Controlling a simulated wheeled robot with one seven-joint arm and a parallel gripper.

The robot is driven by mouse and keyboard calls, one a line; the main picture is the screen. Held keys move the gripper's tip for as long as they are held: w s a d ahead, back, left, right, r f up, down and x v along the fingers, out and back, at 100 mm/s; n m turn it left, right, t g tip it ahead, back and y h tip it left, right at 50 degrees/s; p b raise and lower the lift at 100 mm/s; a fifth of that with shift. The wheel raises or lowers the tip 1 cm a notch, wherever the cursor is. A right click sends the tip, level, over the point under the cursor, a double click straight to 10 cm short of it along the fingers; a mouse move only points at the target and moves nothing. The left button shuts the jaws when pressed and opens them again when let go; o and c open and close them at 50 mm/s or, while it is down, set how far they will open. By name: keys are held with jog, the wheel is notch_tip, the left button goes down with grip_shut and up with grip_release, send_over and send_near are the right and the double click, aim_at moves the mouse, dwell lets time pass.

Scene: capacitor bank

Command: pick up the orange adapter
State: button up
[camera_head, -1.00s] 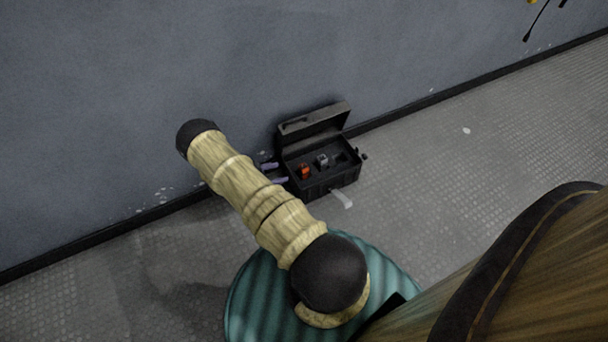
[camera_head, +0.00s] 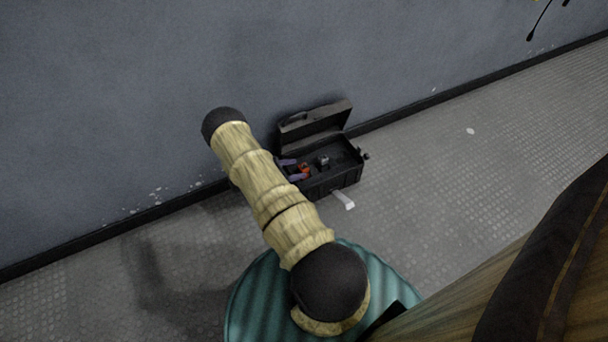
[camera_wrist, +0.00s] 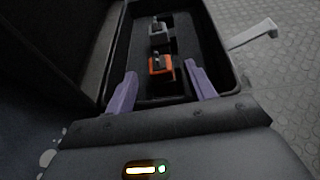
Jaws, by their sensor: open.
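The orange adapter (camera_wrist: 160,66) sits in the open black case, in the dark foam, and it also shows in the head view (camera_head: 305,170). In the wrist view my gripper (camera_wrist: 160,80) is open, with one purple finger to the left of the adapter and one to the right. The adapter lies near the fingertips, between their lines, with a gap on both sides. In the head view the purple fingers (camera_head: 291,169) reach over the left end of the case. My arm hides part of the case's left side there.
The black case (camera_head: 335,183) stands on the floor by the wall, its lid (camera_head: 315,120) raised at the back. A grey adapter (camera_wrist: 158,34) sits beyond the orange one. A pale handle-like piece (camera_head: 344,199) sticks out in front. Floor to the right is clear.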

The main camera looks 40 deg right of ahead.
jog(key=shift+b+x, duration=0.6)
jog(key=shift+x, duration=0.65)
jog(key=shift+d+f, duration=0.15)
jog(key=c, duration=1.1)
